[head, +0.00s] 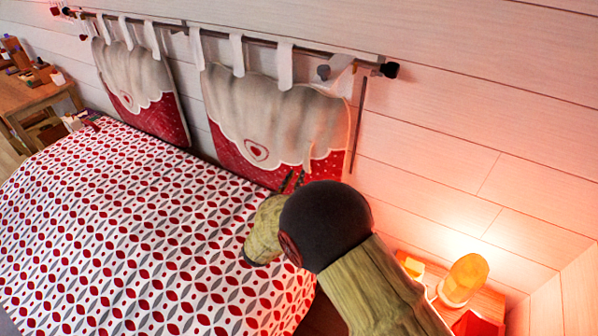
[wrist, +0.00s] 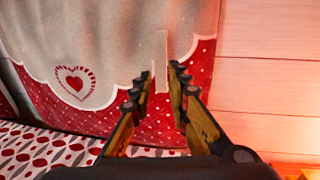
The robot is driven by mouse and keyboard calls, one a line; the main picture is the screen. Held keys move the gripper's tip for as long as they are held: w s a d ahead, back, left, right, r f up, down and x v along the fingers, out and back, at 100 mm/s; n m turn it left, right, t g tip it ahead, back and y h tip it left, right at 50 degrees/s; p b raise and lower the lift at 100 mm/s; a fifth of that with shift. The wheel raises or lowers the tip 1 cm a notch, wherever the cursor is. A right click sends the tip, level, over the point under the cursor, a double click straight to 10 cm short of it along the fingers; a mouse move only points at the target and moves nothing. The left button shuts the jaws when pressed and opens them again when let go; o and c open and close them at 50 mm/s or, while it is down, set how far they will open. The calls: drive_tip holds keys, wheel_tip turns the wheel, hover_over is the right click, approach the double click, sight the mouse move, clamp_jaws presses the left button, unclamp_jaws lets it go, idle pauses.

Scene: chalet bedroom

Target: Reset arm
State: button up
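My arm reaches over the right side of the bed in the head view. My gripper (head: 292,182) shows only its dark fingertips there, in front of the right hanging cushion (head: 255,120); the rest is hidden behind my arm. In the wrist view my gripper (wrist: 162,72) has its two fingers apart, with nothing between them. The cushion's grey and red cloth (wrist: 75,50) with a heart shows behind the fingers. I cannot tell how far the fingertips are from it.
The bed (head: 110,230) has a red and grey patterned cover. A second cushion (head: 135,85) hangs from the rail (head: 330,55) at left. A glowing lamp (head: 464,278) stands on a nightstand (head: 490,300) close right of my arm. A wooden desk (head: 35,100) with small items is far left.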

drive_tip(key=shift+s+a, duration=0.1)
drive_tip(key=shift+s, duration=0.15)
idle(0.3)
